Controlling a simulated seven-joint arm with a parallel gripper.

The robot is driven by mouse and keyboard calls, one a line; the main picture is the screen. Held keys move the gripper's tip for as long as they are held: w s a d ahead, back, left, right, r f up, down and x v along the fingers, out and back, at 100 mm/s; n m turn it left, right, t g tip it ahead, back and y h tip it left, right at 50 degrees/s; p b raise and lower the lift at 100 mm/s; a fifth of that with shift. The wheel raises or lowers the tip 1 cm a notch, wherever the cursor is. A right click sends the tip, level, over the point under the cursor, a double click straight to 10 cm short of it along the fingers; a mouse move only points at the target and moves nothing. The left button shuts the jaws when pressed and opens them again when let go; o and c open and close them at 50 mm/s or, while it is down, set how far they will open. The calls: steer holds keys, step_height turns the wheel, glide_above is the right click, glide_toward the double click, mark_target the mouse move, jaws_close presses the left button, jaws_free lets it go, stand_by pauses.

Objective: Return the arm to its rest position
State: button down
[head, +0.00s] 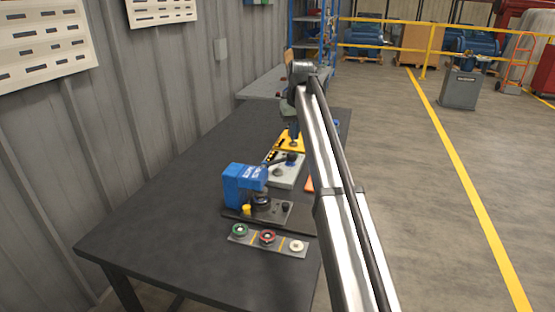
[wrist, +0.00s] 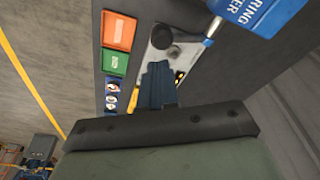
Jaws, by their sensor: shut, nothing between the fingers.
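My arm reaches from the lower right of the head view over the dark table (head: 150,215). My gripper (wrist: 157,66) points down over the table's right side, with its fingers together and nothing between them. In the head view it is small and partly hidden behind my own arm. Below it in the wrist view is a light grey plate (wrist: 182,52) with a dark round knob and a lever. The same plate (head: 287,178) shows in the head view behind a blue machine (head: 240,184). I cannot tell the exact height of the fingers above the table.
A grey strip (head: 252,240) at the near side carries green, red and white round parts. Orange (wrist: 118,30) and green (wrist: 115,62) trays lie left of the fingers in the wrist view. A corrugated wall (head: 110,120) borders the table's left. The table's left half is clear.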

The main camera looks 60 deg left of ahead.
stand_by(0.4)
